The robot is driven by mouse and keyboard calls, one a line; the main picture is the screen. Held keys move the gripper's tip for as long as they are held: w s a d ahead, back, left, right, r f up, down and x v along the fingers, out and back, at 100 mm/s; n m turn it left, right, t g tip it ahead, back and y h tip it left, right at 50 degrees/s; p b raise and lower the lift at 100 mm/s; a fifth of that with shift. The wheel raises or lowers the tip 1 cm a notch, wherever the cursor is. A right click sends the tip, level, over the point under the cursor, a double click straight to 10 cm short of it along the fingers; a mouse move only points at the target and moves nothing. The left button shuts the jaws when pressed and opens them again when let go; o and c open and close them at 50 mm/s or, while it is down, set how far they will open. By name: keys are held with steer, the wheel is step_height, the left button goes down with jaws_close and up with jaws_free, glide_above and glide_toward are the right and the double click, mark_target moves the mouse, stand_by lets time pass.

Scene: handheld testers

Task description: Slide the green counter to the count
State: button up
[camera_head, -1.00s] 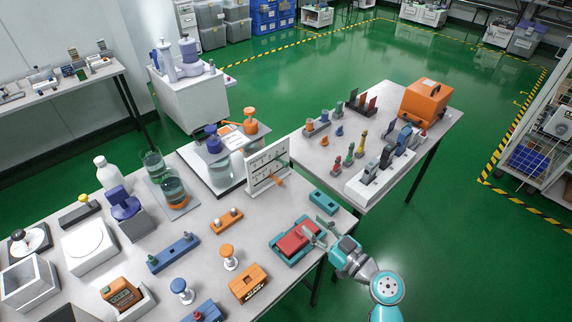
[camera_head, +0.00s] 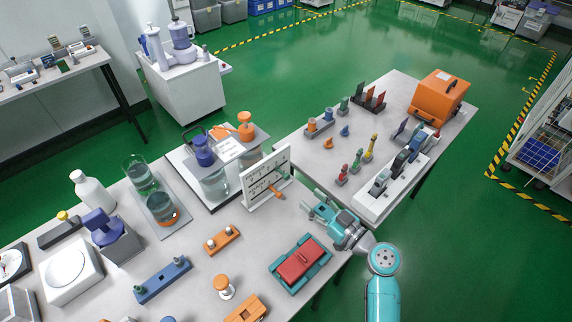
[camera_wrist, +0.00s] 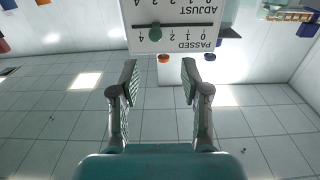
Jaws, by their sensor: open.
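A white upright board (camera_head: 268,182) stands near the right edge of the near table. In the wrist view the board (camera_wrist: 215,15) appears upside down, with the words ADJUST and PASSED beside number rows. The green counter (camera_wrist: 155,33) sits on the PASSED row between the 4 and the 2. In the head view the green counter (camera_head: 285,173) is small at the board's right end. My gripper (camera_head: 318,211) is open and empty, to the right of the board. Its fingers (camera_wrist: 160,80) point at the board and are apart from the counter.
An orange disc (camera_wrist: 163,58) and a blue disc (camera_wrist: 209,57) show at the board's edge. A red-and-teal block (camera_head: 300,264) lies below my gripper. A second table (camera_head: 300,145) with an orange case (camera_head: 440,97) stands beyond. Jars and an orange-topped jug (camera_head: 246,127) are left of the board.

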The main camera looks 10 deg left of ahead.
mark_target(288, 178)
steer(key=x, duration=1.1)
steer(key=shift+w, duration=0.55)
jaws_close()
